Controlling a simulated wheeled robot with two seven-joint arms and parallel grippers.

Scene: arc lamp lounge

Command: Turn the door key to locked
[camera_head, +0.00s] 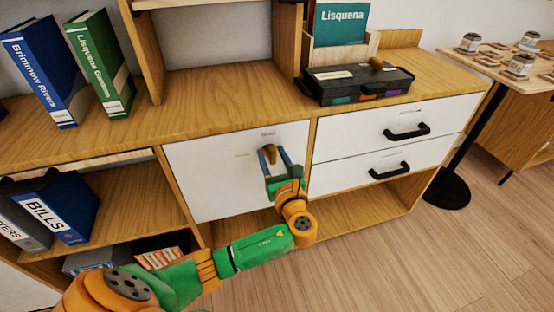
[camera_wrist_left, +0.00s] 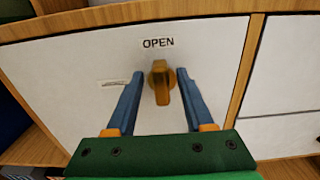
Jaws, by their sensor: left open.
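The door key (camera_wrist_left: 160,81) is a brass-coloured knob on the white cabinet door (camera_wrist_left: 80,68). Its grip stands close to upright, under the word OPEN printed on the door. In the head view the key (camera_head: 269,150) is partly hidden by my left gripper (camera_head: 271,151). In the left wrist view the blue fingers of my left gripper (camera_wrist_left: 155,80) are open, one on each side of the key, with a gap on both sides. A small pale label (camera_wrist_left: 113,82) is left of the key. My right gripper is not in view.
Right of the door are two white drawers with black handles (camera_head: 408,132). A black case (camera_head: 354,83) lies on the wooden cabinet top (camera_head: 215,100). Books (camera_head: 43,72) stand at the left, binders (camera_head: 58,207) below. A side table with jars (camera_head: 519,65) is at the right.

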